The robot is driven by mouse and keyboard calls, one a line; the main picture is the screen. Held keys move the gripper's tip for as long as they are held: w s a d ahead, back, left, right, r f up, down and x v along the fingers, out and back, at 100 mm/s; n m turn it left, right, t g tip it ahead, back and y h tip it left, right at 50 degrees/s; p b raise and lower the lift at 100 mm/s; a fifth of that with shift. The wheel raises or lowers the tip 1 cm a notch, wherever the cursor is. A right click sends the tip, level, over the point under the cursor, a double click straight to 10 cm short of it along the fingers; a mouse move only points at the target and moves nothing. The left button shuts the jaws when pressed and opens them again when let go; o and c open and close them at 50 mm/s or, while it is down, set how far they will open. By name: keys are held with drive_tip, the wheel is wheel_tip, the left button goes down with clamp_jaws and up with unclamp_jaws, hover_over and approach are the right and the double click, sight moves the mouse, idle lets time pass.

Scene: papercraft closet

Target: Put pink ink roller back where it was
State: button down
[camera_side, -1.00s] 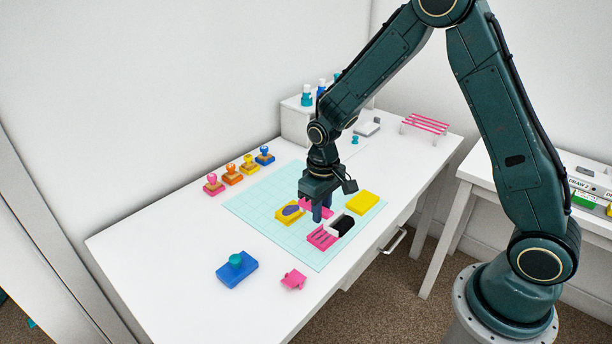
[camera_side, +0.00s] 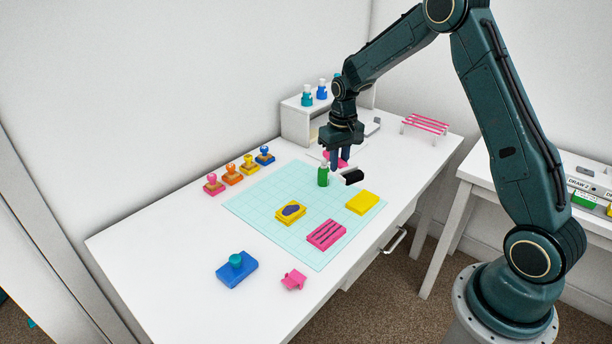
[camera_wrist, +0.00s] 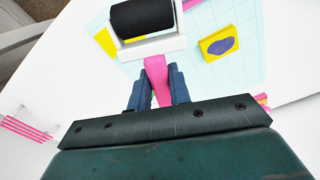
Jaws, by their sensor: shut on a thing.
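My gripper (camera_side: 340,158) is shut on the pink handle of the ink roller. The roller's pink handle (camera_wrist: 157,80) shows between my fingers (camera_wrist: 158,88) in the wrist view, with a white frame and a black cylinder (camera_wrist: 142,16) beyond it. In the side view the black cylinder (camera_side: 352,176) hangs above the back right part of the cutting mat, apart from the table. A small rack with pink slats (camera_side: 427,123) stands at the table's back right and also shows in the wrist view (camera_wrist: 25,128). It looks empty.
Several stamps (camera_side: 232,174) line the left. A shelf (camera_side: 296,122) with bottles stands behind.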

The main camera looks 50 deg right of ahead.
drive_tip(key=d+r+m, duration=0.3)
drive_tip(key=d, duration=1)
wheel_tip(320, 180, up, 4)
drive_tip(key=f+m, duration=0.1)
drive_tip(key=m, duration=0.1)
hover_over(387, 177)
drive_tip(key=f, duration=1.5)
drive_tip(key=shift+s+a+f, duration=0.15)
drive_tip(key=shift+a, duration=0.05)
drive_tip(key=shift+f, duration=0.1)
drive_tip(key=shift+f, duration=2)
drive_tip(key=shift+f, duration=0.15)
drive_tip(key=c, duration=1.3)
unclamp_jaws()
